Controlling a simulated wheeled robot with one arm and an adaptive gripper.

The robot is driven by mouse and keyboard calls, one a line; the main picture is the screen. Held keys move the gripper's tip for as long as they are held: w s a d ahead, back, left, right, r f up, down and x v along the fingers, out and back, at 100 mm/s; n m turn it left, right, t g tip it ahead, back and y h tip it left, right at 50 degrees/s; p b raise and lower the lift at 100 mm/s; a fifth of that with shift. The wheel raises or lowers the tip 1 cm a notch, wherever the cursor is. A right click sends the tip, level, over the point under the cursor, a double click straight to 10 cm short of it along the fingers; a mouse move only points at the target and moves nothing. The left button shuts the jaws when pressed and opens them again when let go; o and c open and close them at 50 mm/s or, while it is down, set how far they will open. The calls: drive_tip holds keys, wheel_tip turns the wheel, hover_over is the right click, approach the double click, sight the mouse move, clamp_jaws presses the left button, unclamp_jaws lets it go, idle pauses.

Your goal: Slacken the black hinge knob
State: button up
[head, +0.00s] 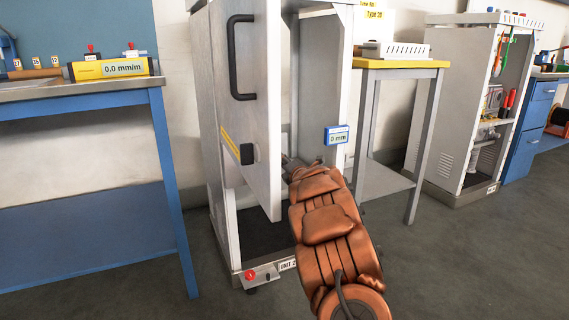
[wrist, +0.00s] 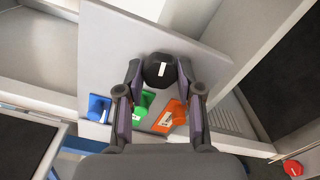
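The black hinge knob (wrist: 160,76) is in the upper middle of the wrist view, round and dark with a short white mark, on a pale grey panel (wrist: 110,50). My gripper (wrist: 160,70) has one finger on each side of it. Both fingertips look to be against its sides, with no clear gap. In the head view my gripper (head: 289,163) is small, at the far end of my arm beside the open door panel (head: 245,90). I cannot make out the knob there.
A red knob (wrist: 293,167) is at lower right. A blue bench (head: 80,140) stands left, a yellow-edged table (head: 400,66) right.

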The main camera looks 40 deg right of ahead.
drive_tip(key=o, duration=0.5)
drive_tip(key=shift+f, duration=0.1)
drive_tip(key=shift+c, duration=0.2)
drive_tip(key=v, duration=1.2)
idle(0.4)
